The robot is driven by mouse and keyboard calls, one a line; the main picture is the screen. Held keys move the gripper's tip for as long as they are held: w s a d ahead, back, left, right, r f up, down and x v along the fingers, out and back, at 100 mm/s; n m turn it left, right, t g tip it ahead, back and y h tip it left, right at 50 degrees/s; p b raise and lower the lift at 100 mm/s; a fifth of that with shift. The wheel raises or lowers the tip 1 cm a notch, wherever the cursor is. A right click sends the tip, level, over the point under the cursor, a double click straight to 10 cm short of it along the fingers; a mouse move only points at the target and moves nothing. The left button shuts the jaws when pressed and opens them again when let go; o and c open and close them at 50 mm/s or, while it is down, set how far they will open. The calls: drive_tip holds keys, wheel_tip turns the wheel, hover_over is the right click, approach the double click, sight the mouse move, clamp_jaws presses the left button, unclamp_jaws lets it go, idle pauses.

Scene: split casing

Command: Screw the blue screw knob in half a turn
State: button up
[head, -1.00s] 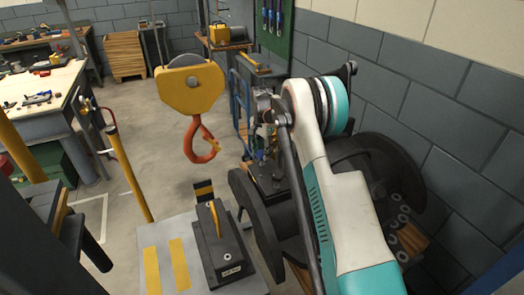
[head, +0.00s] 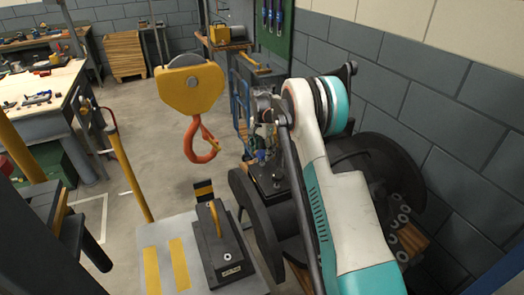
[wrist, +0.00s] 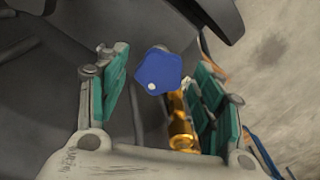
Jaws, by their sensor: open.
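The blue screw knob (wrist: 160,70) shows in the wrist view as a rounded, lobed blue head with a small white dot near its lower edge. My gripper (wrist: 160,82) is open, with one green-padded finger to the left of the knob and one to the right. Both pads look apart from the knob; the exact depth between them is hard to tell. In the head view the knob is a small blue spot (head: 261,155), and my gripper is partly hidden by my arm. A brass-coloured cylindrical part (wrist: 181,122) shows below and right of the knob.
The dark split casing (head: 255,215) curves around the work spot. A yellow crane block (head: 190,87) with an orange hook (head: 200,140) hangs to the left. A dark block with a yellow handle (head: 222,245) stands on a grey platform (head: 155,262). Grey brick wall is at right.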

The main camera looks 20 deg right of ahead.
sight(262, 152)
wheel_tip(262, 152, up, 12)
idle(0.5)
idle(0.3)
